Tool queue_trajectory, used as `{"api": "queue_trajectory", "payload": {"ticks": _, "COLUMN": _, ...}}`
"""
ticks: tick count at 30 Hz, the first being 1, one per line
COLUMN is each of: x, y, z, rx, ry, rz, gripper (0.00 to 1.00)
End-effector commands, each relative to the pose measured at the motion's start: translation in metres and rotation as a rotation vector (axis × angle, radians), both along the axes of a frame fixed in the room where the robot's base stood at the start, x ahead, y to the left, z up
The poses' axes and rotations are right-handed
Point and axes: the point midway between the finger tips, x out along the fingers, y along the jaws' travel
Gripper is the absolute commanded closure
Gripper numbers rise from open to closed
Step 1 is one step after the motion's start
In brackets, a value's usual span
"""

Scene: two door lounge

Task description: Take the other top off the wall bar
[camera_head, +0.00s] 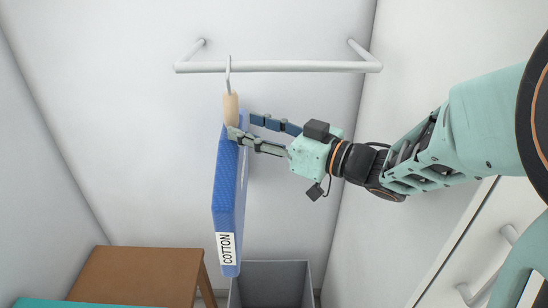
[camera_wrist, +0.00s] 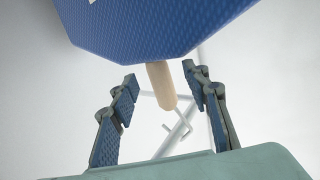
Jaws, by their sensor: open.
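A blue top (camera_head: 228,195) with a white COTTON label hangs from the wall bar (camera_head: 275,67) by a hanger with a metal hook (camera_head: 228,75) and a wooden neck (camera_head: 231,108). My gripper (camera_head: 240,125) is open at the upper right edge of the top, just below the wooden neck. In the wrist view, the blue top (camera_wrist: 150,28) fills the upper part. The wooden neck (camera_wrist: 160,86) shows between my two spread fingertips (camera_wrist: 160,74), with gaps on both sides. I cannot tell whether a finger touches the top.
A brown wooden table (camera_head: 135,275) stands at the lower left, with a teal surface (camera_head: 75,302) in front of it. A grey open bin (camera_head: 270,284) is below the top. A white panel with handles (camera_head: 480,275) is at the lower right. The bar's right half is empty.

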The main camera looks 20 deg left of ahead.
Motion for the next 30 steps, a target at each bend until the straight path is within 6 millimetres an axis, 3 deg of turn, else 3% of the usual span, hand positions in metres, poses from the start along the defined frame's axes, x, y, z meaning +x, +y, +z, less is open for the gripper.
{"api": "queue_trajectory", "payload": {"ticks": 6, "x": 0.009, "y": 0.035, "z": 0.0, "rx": -0.001, "ry": 0.0, "rz": 0.003, "gripper": 0.57}}
{"api": "queue_trajectory", "payload": {"ticks": 17, "x": 0.012, "y": 0.042, "z": 0.0, "rx": 0.0, "ry": 0.0, "rz": 0.0, "gripper": 0.58}}
{"api": "queue_trajectory", "payload": {"ticks": 28, "x": 0.012, "y": 0.042, "z": 0.0, "rx": 0.0, "ry": 0.0, "rz": 0.0, "gripper": 0.99}}
{"api": "queue_trajectory", "payload": {"ticks": 30, "x": 0.012, "y": 0.042, "z": 0.0, "rx": 0.0, "ry": 0.0, "rz": 0.0, "gripper": 1.0}}
